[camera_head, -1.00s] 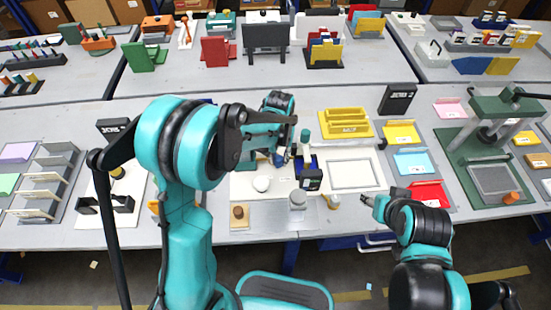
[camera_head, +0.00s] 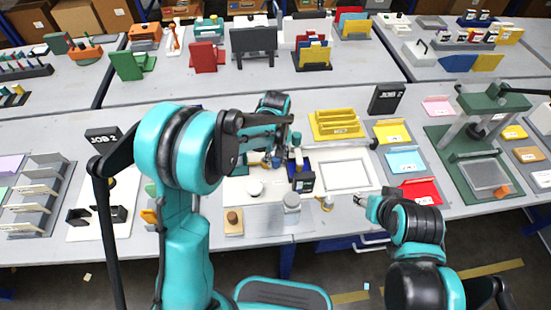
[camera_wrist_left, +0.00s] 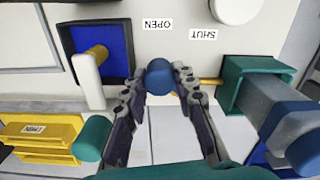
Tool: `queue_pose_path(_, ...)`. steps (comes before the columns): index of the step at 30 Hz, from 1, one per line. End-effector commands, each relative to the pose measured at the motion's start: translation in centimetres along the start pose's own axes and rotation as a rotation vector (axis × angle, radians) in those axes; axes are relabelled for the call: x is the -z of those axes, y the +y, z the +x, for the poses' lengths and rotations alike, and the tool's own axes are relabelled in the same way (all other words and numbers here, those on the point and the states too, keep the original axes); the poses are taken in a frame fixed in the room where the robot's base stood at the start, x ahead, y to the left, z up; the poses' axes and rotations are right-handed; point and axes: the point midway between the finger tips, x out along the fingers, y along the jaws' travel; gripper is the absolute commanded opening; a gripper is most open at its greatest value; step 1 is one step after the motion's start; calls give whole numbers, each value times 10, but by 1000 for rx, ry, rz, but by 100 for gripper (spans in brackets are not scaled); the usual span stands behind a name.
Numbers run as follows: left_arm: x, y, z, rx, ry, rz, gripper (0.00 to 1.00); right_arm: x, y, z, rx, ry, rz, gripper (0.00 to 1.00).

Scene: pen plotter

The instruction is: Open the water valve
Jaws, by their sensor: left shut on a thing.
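In the left wrist view a round blue knob (camera_wrist_left: 160,77) sits between the two dark fingers of my left gripper (camera_wrist_left: 160,72), which is shut on it. A thin yellow rod (camera_wrist_left: 210,82) shows to the right, beyond the right finger; its joint with the knob is hidden. The upside-down OPEN label (camera_wrist_left: 158,23) is straight above the knob in that view, and the SHUT label (camera_wrist_left: 203,34) is above and right. In the head view my left gripper (camera_head: 272,158) is over the white board (camera_head: 235,190). My right gripper (camera_head: 360,199) is low and empty; its finger gap is unclear.
A blue box with a white lever (camera_wrist_left: 90,80) stands left of the knob in the wrist view; a teal block (camera_wrist_left: 250,82) is to the right.

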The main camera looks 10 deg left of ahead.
Motion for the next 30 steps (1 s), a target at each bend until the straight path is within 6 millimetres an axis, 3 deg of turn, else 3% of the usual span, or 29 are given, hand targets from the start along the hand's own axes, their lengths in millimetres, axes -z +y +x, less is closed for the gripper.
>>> queue_pose_path(9,1,0,0,-1,2,-2,0,0,0,0,0,0,0,48)
queue_pose_path(10,1,0,0,-1,2,-2,29,0,0,0,0,0,0,48)
queue_pose_path(12,1,0,0,-1,1,-2,48,0,0,0,0,0,0,48)
queue_pose_path(23,0,0,-3,-1,1,-1,48,0,0,0,0,0,0,48)
queue_pose_path(26,0,0,-14,-1,1,-1,48,0,0,0,0,0,0,48)
queue_pose_path(30,0,0,-42,-1,1,-1,48,0,0,0,0,0,0,48)
